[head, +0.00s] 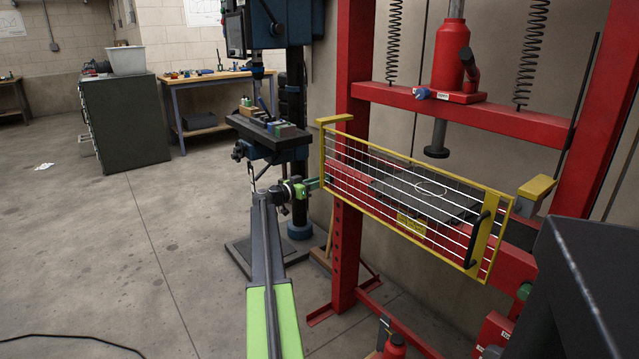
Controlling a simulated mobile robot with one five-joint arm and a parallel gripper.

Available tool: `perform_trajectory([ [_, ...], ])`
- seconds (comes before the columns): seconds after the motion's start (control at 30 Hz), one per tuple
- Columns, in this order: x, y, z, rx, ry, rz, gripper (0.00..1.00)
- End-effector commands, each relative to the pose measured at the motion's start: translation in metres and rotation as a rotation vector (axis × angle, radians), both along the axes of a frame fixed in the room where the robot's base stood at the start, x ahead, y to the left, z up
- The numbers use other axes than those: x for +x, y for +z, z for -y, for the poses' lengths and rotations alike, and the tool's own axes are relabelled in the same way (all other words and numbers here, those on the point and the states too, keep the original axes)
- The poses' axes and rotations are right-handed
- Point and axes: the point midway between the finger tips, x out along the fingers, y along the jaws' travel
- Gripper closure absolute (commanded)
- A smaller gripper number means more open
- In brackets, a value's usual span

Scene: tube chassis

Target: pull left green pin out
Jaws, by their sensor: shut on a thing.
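The red press frame (342,225) has a yellow guard (400,150) with thin white bars in front of its bed. The left green pin (313,184) shows as a short green piece at the left red post, just left of the guard. My gripper (303,188) is at this pin's outer end and shut on it. The jaws hide part of the pin, and its inner end is hidden by the post and guard. A second green pin (524,291) shows at the right post, low and right of the guard.
A drill press (270,135) with a vise on its table stands close behind and left of my gripper. A grey cabinet (125,120) and a workbench (215,76) stand farther back. The concrete floor at left is open, with a black cable (70,336) on it.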

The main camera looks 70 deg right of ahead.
Motion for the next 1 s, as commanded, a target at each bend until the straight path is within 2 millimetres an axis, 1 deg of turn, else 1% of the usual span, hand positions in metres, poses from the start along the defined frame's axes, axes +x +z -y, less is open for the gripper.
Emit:
perform_trajectory([
  [0.47, 0.002, 0.000, -0.001, 0.000, 0.002, 0.000, 1.00],
  [0.57, 0.006, 0.000, -0.009, 0.000, 0.003, 0.000, 1.00],
  [0.83, 0.034, 0.000, -0.053, 0.001, 0.004, 0.000, 1.00],
  [0.9, 0.039, 0.000, -0.059, 0.000, 0.004, 0.000, 1.00],
  [1.0, 0.040, 0.000, -0.060, 0.000, 0.003, 0.000, 1.00],
])
